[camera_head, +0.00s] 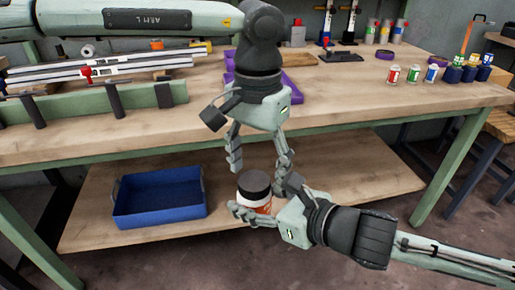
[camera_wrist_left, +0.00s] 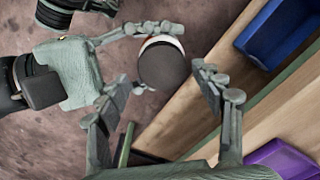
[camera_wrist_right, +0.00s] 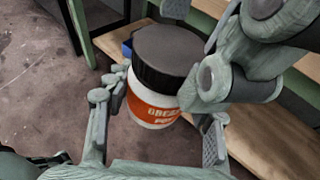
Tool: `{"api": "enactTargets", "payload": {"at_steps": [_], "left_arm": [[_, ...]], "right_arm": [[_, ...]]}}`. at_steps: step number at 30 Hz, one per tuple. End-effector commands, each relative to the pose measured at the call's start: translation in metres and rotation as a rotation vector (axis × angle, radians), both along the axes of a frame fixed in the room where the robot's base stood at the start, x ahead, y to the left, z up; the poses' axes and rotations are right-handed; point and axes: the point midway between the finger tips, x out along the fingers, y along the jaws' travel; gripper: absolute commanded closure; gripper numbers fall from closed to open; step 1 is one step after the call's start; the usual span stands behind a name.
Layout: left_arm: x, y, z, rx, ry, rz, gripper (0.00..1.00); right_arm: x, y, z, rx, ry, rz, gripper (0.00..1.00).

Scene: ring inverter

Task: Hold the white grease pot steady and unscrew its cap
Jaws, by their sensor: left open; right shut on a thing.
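The white grease pot (camera_wrist_right: 153,108) has an orange label and a wide black cap (camera_wrist_right: 166,55). My right gripper (camera_head: 262,208) is shut on the pot's body and holds it upright in the air, in front of the bench. In the head view the pot (camera_head: 262,206) shows below the cap (camera_head: 254,183). My left gripper (camera_head: 258,160) points down above the cap, its fingers open and spread to either side. In the left wrist view the cap (camera_wrist_left: 161,66) lies ahead of the open fingertips, apart from them. The cap looks seated on the pot.
A workbench (camera_head: 330,95) stands behind, with a lower shelf (camera_head: 350,190) holding a blue bin (camera_head: 160,198). Small cans (camera_head: 412,73) and bottles stand at the right.

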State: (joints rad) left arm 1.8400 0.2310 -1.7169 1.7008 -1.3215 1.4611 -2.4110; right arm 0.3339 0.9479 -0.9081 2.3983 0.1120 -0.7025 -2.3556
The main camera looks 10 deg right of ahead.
Motion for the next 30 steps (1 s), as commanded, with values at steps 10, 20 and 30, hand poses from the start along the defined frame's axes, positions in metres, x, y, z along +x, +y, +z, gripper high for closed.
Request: {"api": "enactTargets", "payload": {"at_steps": [10,20,30], "left_arm": [[-0.0005,-0.0003,-0.0128,-0.001,0.001,-0.001,0.33],[-0.0008,-0.0008,-0.0125,-0.003,0.001,-0.002,0.62],[-0.0029,-0.0030,-0.0124,-0.008,0.006,0.044,0.86]], "right_arm": [[0.0000,0.0002,0.0006,0.001,-0.001,0.000,1.00],[0.0001,0.0002,0.0007,0.001,-0.002,0.000,1.00],[0.0004,0.0008,0.0016,0.003,-0.004,0.001,1.00]]}}
